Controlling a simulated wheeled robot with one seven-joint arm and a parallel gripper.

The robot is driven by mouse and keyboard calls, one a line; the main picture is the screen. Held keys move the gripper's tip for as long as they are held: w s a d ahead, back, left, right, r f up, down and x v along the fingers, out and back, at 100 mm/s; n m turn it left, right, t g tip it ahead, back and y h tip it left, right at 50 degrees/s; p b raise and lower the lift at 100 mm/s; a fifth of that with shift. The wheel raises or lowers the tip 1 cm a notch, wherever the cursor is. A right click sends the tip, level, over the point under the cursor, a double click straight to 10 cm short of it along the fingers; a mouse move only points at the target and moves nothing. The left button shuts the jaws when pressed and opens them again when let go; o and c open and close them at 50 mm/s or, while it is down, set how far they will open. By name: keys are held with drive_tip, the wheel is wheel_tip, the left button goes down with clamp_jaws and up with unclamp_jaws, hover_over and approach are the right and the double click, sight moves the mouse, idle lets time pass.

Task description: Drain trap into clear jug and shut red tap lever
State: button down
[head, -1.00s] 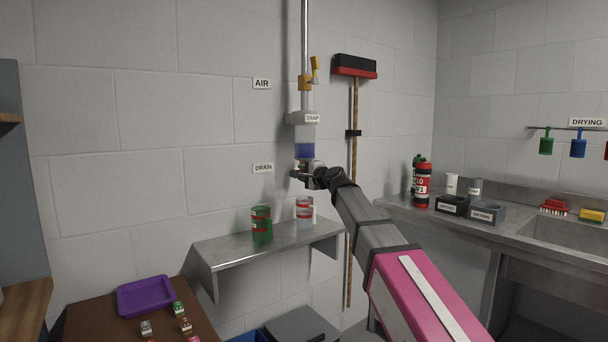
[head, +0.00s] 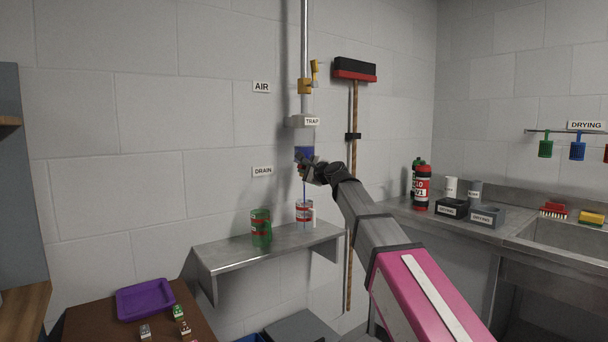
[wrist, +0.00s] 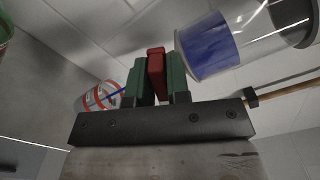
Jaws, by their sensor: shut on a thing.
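The trap (head: 306,135) hangs on the wall pipe, with blue liquid in its clear bowl, which also shows large in the wrist view (wrist: 210,45). My gripper (head: 305,168) is just under the bowl. In the wrist view its two green fingers (wrist: 157,75) are shut on the red tap lever (wrist: 156,60). A thin blue stream (head: 304,187) falls from below the trap into the clear jug (head: 304,212), which stands on the shelf. The jug, with red-and-white markings, also shows in the wrist view (wrist: 98,98). My gripper hides the tap body in the head view.
A green jug (head: 261,229) stands on the metal shelf (head: 225,250), left of the clear jug. A yellow valve (head: 305,86) is on the pipe above the trap. A broom (head: 354,110) hangs just right. A sink counter with bottles and boxes is at the right.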

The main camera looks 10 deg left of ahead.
drive_tip(key=m, duration=0.1)
drive_tip(key=r+m, duration=0.1)
drive_tip(key=w+m, duration=0.1)
drive_tip(key=shift+d+r+m, duration=0.3)
drive_tip(key=shift+d+r, duration=0.05)
drive_tip(key=shift+w+d+r+m, duration=0.2)
drive_tip(key=shift+m, duration=0.5)
drive_tip(key=shift+w+d+r+m, duration=0.15)
drive_tip(key=shift+w+r+m, duration=0.1)
drive_tip(key=shift+m, duration=0.45)
drive_tip(key=shift+w+d+r+m, duration=0.15)
drive_tip(key=shift+d+r+m, duration=0.05)
drive_tip(key=shift+m, duration=0.5)
drive_tip(key=c, duration=1.2)
unclamp_jaws()
drive_tip(key=shift+o, duration=0.2)
drive_tip(key=shift+d, duration=0.1)
drive_tip(key=v, duration=1)
drive_tip(key=shift+s+d, duration=0.25)
drive_tip(key=shift+s, duration=0.05)
